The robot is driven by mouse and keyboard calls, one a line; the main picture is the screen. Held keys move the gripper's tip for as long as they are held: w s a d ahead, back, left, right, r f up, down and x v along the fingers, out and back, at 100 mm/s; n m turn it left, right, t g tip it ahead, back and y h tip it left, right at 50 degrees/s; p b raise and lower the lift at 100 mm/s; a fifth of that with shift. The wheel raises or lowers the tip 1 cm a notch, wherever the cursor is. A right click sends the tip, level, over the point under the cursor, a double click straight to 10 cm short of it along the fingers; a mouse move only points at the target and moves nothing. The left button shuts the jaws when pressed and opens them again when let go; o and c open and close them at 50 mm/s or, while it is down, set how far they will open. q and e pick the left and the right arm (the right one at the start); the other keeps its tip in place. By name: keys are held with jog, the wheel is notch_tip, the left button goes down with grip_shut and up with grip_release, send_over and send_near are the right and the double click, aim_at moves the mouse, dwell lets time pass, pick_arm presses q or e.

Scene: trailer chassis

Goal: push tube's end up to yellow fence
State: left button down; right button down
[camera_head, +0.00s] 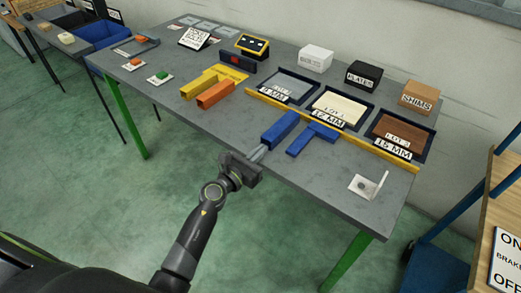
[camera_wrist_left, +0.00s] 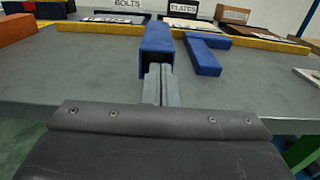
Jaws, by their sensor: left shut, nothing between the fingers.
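The blue tube (camera_head: 280,129) lies on the grey table, its far end close to the yellow fence (camera_head: 350,138). I cannot tell whether they touch. In the left wrist view the tube (camera_wrist_left: 157,38) points straight away from me towards the fence (camera_wrist_left: 255,43). My left gripper (camera_head: 259,153) is shut and empty at the tube's near end, over the table's front edge. In the left wrist view its fingertips (camera_wrist_left: 158,70) meet the tube's near end in the picture; contact is unclear. My right gripper is not in view.
Orange (camera_head: 215,94) and yellow (camera_head: 197,84) bars lie to the left. Labelled trays (camera_head: 339,109) stand behind the fence. A white bracket (camera_head: 366,186) is near the right front. Table between the orange bar and tube is clear.

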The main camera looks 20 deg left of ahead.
aim_at(278, 132)
pick_arm(q)
jog(key=shift+w+d, duration=0.1)
jog(key=shift+w, duration=0.15)
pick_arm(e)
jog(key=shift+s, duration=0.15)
pick_arm(q)
jog(key=shift+w, duration=0.1)
jog(key=shift+x, duration=1.15)
jog(key=shift+r, duration=0.2)
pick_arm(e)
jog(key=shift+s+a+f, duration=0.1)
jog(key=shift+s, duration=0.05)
